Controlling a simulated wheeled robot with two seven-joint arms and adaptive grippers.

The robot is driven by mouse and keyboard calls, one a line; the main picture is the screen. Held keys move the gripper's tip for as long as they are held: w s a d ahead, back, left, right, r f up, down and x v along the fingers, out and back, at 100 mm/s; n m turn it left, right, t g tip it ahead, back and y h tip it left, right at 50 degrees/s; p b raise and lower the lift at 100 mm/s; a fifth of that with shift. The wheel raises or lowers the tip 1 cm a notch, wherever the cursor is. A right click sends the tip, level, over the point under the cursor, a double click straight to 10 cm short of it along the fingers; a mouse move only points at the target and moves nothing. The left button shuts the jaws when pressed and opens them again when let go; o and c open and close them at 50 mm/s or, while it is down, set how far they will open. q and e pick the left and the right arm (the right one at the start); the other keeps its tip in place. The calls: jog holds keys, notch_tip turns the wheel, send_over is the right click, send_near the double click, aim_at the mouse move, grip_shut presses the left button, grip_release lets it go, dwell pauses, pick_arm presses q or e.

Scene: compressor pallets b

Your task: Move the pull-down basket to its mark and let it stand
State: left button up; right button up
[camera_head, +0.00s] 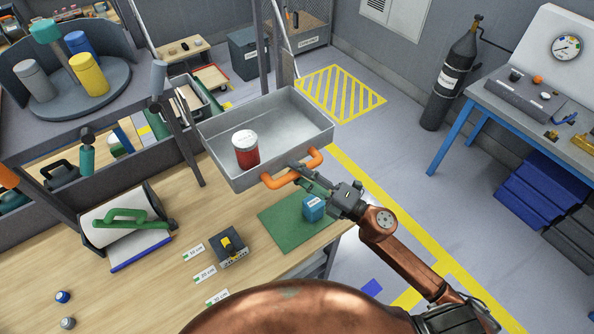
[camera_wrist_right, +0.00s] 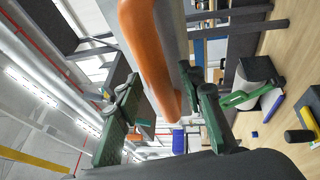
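The pull-down basket (camera_head: 213,133) is a grey metal tray with an orange handle (camera_head: 293,170) along its near side. It hangs between dark side bars, out over the bench, and a red jar with a white lid (camera_head: 245,148) stands in it. My right gripper (camera_head: 306,178) is at the right part of the handle. In the right wrist view the orange handle (camera_wrist_right: 150,45) lies between the spread green fingers of my right gripper (camera_wrist_right: 163,97), with gaps beside it. My left gripper is out of view. The basket's mark cannot be made out with certainty.
Small cm labels (camera_head: 204,273) lie on the wooden bench (camera_head: 145,290). A green mat (camera_head: 280,228) with a blue block (camera_head: 314,208) lies below the basket.

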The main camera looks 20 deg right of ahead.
jog(key=shift+c, duration=0.6)
grip_shut()
